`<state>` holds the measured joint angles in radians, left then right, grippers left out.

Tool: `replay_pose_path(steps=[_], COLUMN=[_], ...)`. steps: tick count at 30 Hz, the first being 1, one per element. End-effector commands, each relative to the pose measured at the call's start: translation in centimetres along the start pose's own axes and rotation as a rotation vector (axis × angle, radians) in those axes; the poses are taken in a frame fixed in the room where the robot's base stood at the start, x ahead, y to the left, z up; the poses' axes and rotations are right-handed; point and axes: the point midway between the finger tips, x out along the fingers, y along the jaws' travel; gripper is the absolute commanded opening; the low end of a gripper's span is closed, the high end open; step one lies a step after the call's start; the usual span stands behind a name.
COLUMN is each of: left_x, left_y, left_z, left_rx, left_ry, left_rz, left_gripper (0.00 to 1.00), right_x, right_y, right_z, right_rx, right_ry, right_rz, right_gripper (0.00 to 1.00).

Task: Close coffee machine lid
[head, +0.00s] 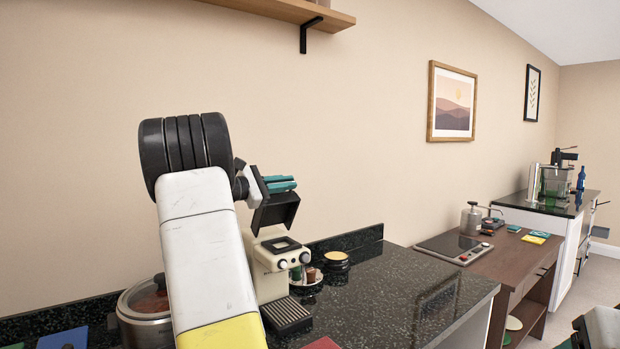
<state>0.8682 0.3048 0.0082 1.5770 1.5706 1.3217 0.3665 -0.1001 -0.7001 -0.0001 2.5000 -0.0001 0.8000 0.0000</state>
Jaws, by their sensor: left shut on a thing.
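The cream coffee machine (268,268) stands on the dark speckled counter, partly hidden behind my left arm. Its black lid (277,211) is raised and tilted up above the body, leaving the top opening uncovered. My left gripper (281,184), with teal fingers, is at the upper edge of the lid and is shut on it. My left wrist and forearm hide the left side of the machine. Part of my right arm shows at the bottom right corner, but its gripper is not seen.
A steel pot (147,314) stands left of my forearm. A small tray with cups (307,277) and a round dark container (336,260) stand right of the machine. The counter (400,292) is clear farther right. A wall shelf (290,10) hangs above.

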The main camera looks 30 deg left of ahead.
Motion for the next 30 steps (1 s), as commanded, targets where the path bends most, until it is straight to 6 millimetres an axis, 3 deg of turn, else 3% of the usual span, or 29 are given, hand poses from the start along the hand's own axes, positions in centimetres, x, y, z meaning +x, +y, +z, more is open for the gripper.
replay_pose_path(steps=[11, 25, 30], left_x=[0.0, 0.0, 0.0], left_y=[-6.4, -13.5, -15.2], left_z=[0.6, -1.7, -2.8], left_rx=[0.353, 0.778, 0.772], left_ry=[0.001, 0.001, 0.001], left_rz=[-0.001, -0.001, -0.002], left_gripper=[0.0, 0.0, 0.0], right_x=[0.0, 0.0, 0.0], right_y=[0.0, 0.0, 0.0], right_z=[0.0, 0.0, 0.0], right_rx=[0.0, 0.0, 0.0], right_ry=[0.0, 0.0, 0.0], right_rz=[0.0, 0.0, 0.0], right_gripper=[0.64, 0.64, 0.64])
